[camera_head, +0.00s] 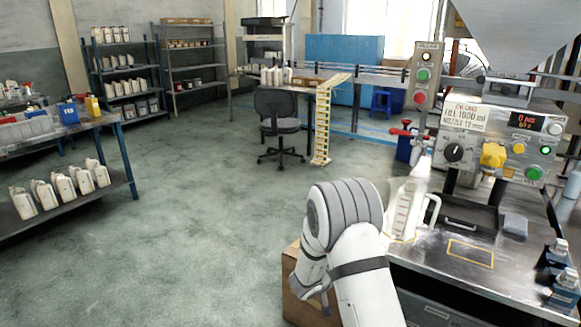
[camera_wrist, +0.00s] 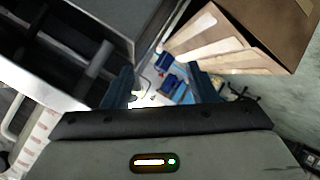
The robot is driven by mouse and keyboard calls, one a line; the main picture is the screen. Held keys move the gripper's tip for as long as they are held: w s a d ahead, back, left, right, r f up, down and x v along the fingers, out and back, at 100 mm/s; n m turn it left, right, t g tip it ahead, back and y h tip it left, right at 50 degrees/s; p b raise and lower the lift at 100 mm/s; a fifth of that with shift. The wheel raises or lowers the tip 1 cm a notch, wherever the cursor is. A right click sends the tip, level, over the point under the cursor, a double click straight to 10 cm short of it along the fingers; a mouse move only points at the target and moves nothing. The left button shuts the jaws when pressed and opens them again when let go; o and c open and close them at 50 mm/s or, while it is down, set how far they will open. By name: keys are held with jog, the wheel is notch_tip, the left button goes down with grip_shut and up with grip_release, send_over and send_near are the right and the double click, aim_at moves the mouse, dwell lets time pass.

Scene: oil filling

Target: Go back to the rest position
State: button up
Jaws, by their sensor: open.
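My gripper (camera_wrist: 161,86) shows in the wrist view with its two dark blue fingers apart and nothing between them. Beyond the fingers, lower down, are small blue items (camera_wrist: 172,88) on a pale surface, beside an open cardboard box (camera_wrist: 240,45). A white jug (camera_head: 405,205) stands on the bench just right of my arm, apart from the gripper.
The filling machine (camera_head: 500,140) with its knobs and hopper stands at the right on the metal bench (camera_head: 440,268). The cardboard box (camera_head: 297,290) is on the floor left of the bench. A chair (camera_head: 279,115) stands farther back. The floor at the left centre is clear.

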jog(key=s+a+r+n+y+p, duration=0.1)
jog(key=s+a+r+y+p, duration=0.2)
jog(key=r, duration=0.8)
jog(key=s+a+r+y+p, duration=0.1)
jog(key=s+a+r+y, duration=0.4)
jog(key=r, duration=0.5)
jog(key=s+d+r+g+p, duration=0.1)
jog(key=s+d+r+g, duration=0.1)
jog(key=s, duration=0.7)
jog(key=s+d+r+g+p, duration=0.1)
jog(key=s+r, duration=0.3)
jog(key=s, duration=0.5)
jog(key=s+d+r+g+p, duration=0.1)
jog(key=s+d+r+g, duration=0.1)
jog(key=s, duration=0.8)
jog(key=shift+d+r+m+g, duration=0.4)
jog(key=shift+d+r, duration=0.3)
jog(key=shift+d, duration=0.25)
jog(key=shift+c, duration=0.5)
